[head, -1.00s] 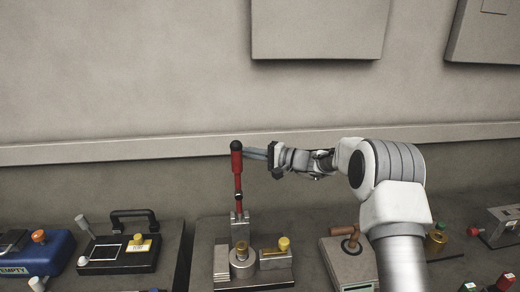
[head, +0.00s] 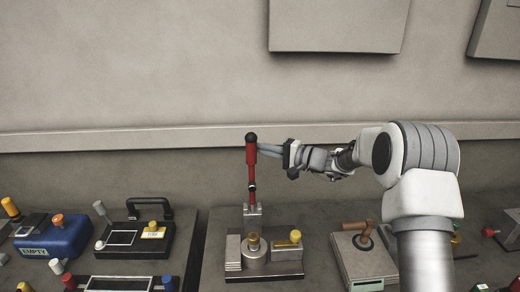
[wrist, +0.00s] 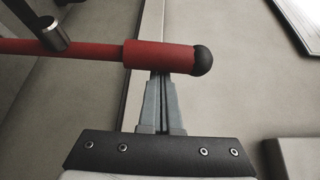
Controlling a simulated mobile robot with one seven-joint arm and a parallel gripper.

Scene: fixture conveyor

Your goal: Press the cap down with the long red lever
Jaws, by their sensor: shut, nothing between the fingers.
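The long red lever (head: 251,160) stands nearly upright, with a black ball at its top, on a grey metal press fixture. In the wrist view the lever's red grip (wrist: 160,56) lies across the picture, its black ball to the right. My gripper (head: 262,150) comes from the right with its fingers shut and empty. Its fingertips (wrist: 163,76) are at the red grip, near the ball end; I cannot tell whether they touch it. The yellow cap (head: 253,240) sits on the round grey post below the lever.
A yellow knob (head: 295,237) stands on the block right of the post. A device with a brown handle (head: 364,233) is to the right. A black fixture (head: 125,255) and a blue box (head: 56,240) are to the left. The wall is behind.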

